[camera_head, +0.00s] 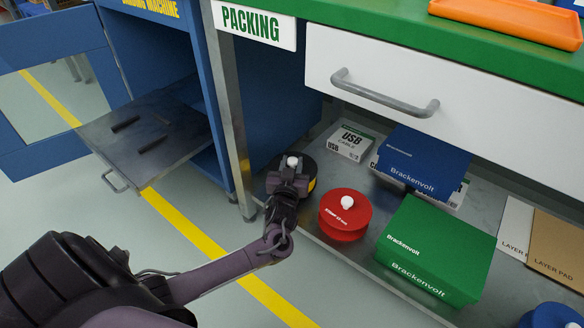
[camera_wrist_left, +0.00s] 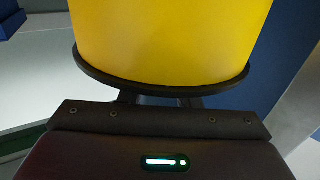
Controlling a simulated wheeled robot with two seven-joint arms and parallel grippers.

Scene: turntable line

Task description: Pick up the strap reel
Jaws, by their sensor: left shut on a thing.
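The strap reel appears to be the round black-flanged reel (camera_head: 311,166) with a yellow middle, at the left end of the low shelf in the head view. Its yellow side (camera_wrist_left: 170,40) and black rim fill the top of the left wrist view. My left gripper (camera_head: 291,168) is over its top and shut at the white knob in its centre. The fingertips are mostly hidden. I cannot tell if the reel touches the shelf. My right gripper is not in view.
A red round reel (camera_head: 345,217) with a white knob stands close to the right. A green box (camera_head: 435,250), a blue box (camera_head: 421,161) and a USB cable box (camera_head: 350,141) share the shelf (camera_head: 345,260). The drawer (camera_head: 450,95) overhangs it. A metal leg (camera_head: 232,120) is at left.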

